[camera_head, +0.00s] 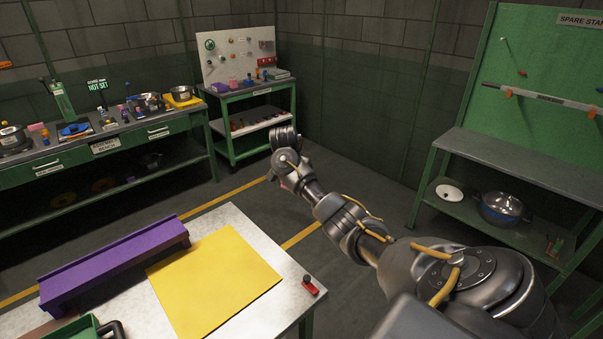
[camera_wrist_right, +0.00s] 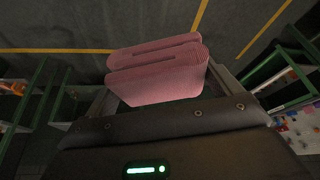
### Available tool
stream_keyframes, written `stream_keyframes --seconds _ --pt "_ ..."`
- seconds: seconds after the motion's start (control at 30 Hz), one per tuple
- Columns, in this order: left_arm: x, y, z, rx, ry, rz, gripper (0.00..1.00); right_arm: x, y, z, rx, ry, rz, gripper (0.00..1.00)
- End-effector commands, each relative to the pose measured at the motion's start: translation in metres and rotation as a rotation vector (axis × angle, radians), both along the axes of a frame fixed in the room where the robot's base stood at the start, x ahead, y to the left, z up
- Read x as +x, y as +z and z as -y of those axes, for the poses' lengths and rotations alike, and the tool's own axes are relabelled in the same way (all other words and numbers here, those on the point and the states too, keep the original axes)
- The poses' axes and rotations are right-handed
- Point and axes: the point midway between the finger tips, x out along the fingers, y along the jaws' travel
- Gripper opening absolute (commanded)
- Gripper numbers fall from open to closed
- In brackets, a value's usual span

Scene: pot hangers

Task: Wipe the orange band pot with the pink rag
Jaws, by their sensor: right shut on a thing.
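In the right wrist view the pink rag (camera_wrist_right: 155,78), a folded, ribbed block, sits between the fingers of my right gripper (camera_wrist_right: 160,92), which is shut on it. In the head view my right arm reaches forward over the floor, and its wrist hides most of the gripper and rag. Several metal pots show: one on the left bench (camera_head: 12,139), one further along it (camera_head: 150,104), one by a yellow pad (camera_head: 180,93), and a lidded one on the right shelf (camera_head: 502,208). I cannot tell which has an orange band. The rag touches no pot. My left gripper is out of view.
A near table holds a purple rail-like block (camera_head: 115,262), a yellow mat (camera_head: 215,285) and a small red item (camera_head: 310,286). A green cart with pegboard (camera_head: 240,60) stands at the back. A green spare stand (camera_head: 530,150) is at right. Open floor lies between them.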

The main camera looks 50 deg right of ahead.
Motion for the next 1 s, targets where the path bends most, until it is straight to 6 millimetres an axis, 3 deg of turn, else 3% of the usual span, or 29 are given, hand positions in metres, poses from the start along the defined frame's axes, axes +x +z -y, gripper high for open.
stream_keyframes --seconds 0.27,0.47,0.6,0.8,1.0 --pt "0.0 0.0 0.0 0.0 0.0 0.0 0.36 -0.021 -0.03 -0.102 0.003 0.375 -0.001 0.61" --pt "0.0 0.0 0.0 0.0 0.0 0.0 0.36 -0.078 -0.069 -0.201 0.005 0.714 -0.005 0.61" --pt "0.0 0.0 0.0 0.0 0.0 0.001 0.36 -0.135 -0.091 -0.262 0.003 0.93 -0.006 0.61" --pt "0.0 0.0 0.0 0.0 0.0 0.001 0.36 -0.205 -0.104 -0.317 0.001 1.135 -0.002 0.61" --pt "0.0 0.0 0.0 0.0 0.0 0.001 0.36 -0.248 -0.107 -0.344 0.002 1.24 0.0 0.61"
